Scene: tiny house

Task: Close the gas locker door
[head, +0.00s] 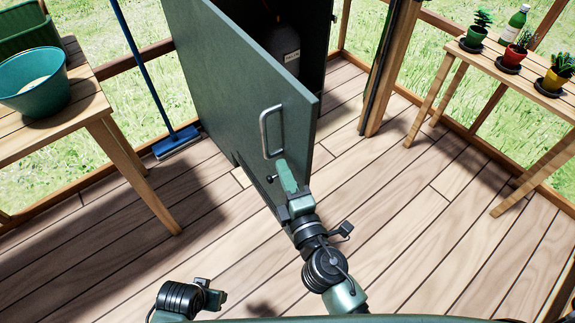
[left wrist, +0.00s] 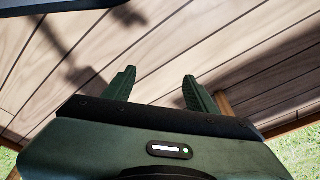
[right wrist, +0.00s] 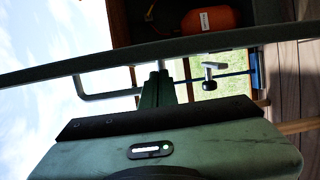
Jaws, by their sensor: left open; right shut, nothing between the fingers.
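The dark green gas locker door (head: 225,85) stands open, its face with the handle towards me. Its metal bar handle (head: 271,131) is near the free edge, with a small dark knob (head: 270,179) below. In the right wrist view the handle (right wrist: 100,95) and the knob (right wrist: 209,84) show on the door's side. My right gripper (head: 286,176) is shut and empty, close to the door just below the handle; I cannot tell if it touches. My left gripper (left wrist: 157,88) is open over the floor, away from the door. The locker inside is dark, with a labelled gas bottle (head: 285,42).
A wooden table (head: 90,103) with a teal pot (head: 38,88) stands left. A blue broom (head: 148,75) leans near the door. A plant table (head: 440,78) stands right, and a wooden post (head: 385,75) is right of the locker. The plank floor right of the door is clear.

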